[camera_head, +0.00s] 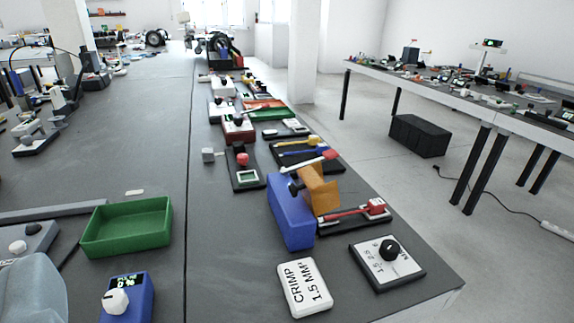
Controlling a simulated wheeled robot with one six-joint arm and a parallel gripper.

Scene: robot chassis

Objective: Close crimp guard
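A white block (304,287) reading "CRIMP 1.5 MM²" lies near the front of the bench. Behind it stands a blue crimp press body (291,218) with an orange angled piece (321,190) at its right side. A pale lever (312,164) with a red tip slants up to the right above them. A dark base with a red bar and red-and-white end block (376,206) sits to the right of the press. Which of these parts is the guard, I cannot tell for certain. My gripper is not in view.
A dial plate (387,262) with a black knob lies at the right bench edge. A green tray (127,228) and a blue dial box (128,299) stand on the left. A pale object (34,291) fills the bottom left corner. Bench between tray and press is mostly clear.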

